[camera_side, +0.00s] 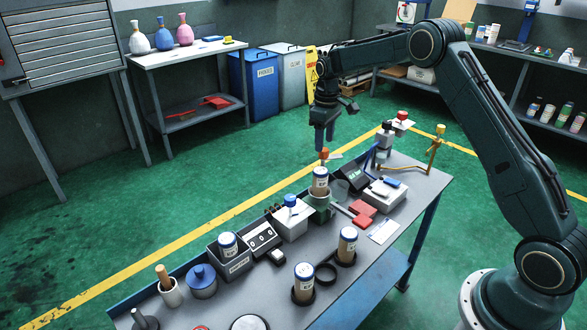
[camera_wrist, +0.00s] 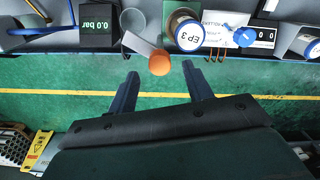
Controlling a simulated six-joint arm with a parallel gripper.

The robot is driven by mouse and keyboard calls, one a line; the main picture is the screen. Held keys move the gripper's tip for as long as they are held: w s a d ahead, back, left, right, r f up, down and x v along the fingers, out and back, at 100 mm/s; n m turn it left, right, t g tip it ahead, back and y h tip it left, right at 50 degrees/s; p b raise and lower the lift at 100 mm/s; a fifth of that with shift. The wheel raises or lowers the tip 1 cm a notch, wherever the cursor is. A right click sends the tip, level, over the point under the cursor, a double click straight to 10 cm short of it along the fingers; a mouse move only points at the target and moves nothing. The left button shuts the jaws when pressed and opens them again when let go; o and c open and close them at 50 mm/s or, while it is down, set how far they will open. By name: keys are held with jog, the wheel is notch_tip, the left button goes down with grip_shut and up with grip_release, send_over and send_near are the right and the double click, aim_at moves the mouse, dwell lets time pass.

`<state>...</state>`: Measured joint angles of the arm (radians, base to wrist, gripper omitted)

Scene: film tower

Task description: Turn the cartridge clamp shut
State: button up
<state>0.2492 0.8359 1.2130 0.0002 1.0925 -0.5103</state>
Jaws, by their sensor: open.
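The clamp shows an orange knob (camera_wrist: 160,62) and a flat pale lever (camera_wrist: 143,44) beside it in the wrist view. In the side view the orange knob (camera_side: 324,153) sits just behind and above a cartridge with a blue-rimmed white cap (camera_side: 320,183). The cartridge stands upright in a dark green holder (camera_side: 318,211). Its cap reads EP 3 in the wrist view (camera_wrist: 187,33), right of the knob. My gripper (camera_side: 325,143) points down, open and empty, above the knob. In the wrist view its fingertips (camera_wrist: 160,70) lie either side of the knob, with no contact visible.
A display box (camera_side: 352,177) reading 0.0 bar (camera_wrist: 96,27) stands close by. A white box with a blue knob (camera_side: 290,217), more cartridges (camera_side: 347,244) and a red block (camera_side: 363,212) crowd the bench (camera_side: 385,258). Open green floor lies beyond its far edge.

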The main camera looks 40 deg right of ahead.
jog(key=shift+f, duration=1.65)
jog(key=c, duration=1)
